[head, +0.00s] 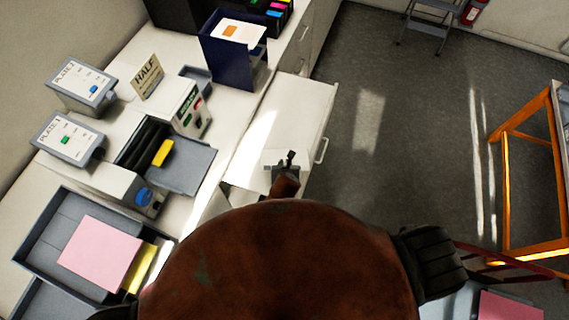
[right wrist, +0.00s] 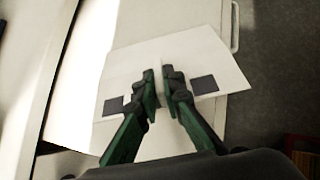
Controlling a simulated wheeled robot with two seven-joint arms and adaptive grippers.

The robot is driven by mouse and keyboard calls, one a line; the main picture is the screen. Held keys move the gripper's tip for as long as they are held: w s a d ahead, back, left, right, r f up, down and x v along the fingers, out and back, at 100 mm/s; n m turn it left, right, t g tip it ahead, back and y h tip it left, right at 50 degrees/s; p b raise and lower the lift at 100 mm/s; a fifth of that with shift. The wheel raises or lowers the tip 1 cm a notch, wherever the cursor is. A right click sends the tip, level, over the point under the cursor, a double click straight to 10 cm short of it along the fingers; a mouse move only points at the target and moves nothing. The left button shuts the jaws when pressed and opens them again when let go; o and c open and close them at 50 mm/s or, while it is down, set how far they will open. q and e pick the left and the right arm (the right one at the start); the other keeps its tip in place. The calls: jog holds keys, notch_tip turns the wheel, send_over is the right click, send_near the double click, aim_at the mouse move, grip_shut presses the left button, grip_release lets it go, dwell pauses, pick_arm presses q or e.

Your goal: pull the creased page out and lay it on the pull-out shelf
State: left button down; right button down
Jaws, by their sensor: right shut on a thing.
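The white page (right wrist: 195,55) with two dark squares lies over the pull-out shelf (right wrist: 130,22) in the right wrist view. My right gripper (right wrist: 162,78) is shut on the page, with its green fingers close together at the page's middle. In the head view the right gripper (head: 288,160) is over the white shelf (head: 300,105), which has a handle on its right side. The page is hard to tell from the shelf there, and my own body hides part of that area. I cannot make out the crease. My left gripper is not in view.
A roller machine (head: 120,184) with a blue knob and a grey side tray (head: 190,170) stands on the left counter. A grey tray (head: 42,245) holds pink paper (head: 98,254). A dark blue bin (head: 228,72) stands behind. Open floor (head: 400,130) lies right of the shelf.

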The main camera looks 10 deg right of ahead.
jog(key=c, duration=2.2)
grip_release()
jog(key=s+a+r, duration=0.1)
jog(key=s+r, duration=0.3)
jog(key=s, duration=0.3)
jog(key=shift+a+p, duration=0.3)
jog(key=shift+p, duration=0.15)
jog(key=shift+w, duration=0.1)
notch_tip(320, 180, up, 7)
jog(key=s, duration=0.2)
jog(key=shift+s+a+r, duration=0.15)
jog(key=shift+s+a, duration=0.15)
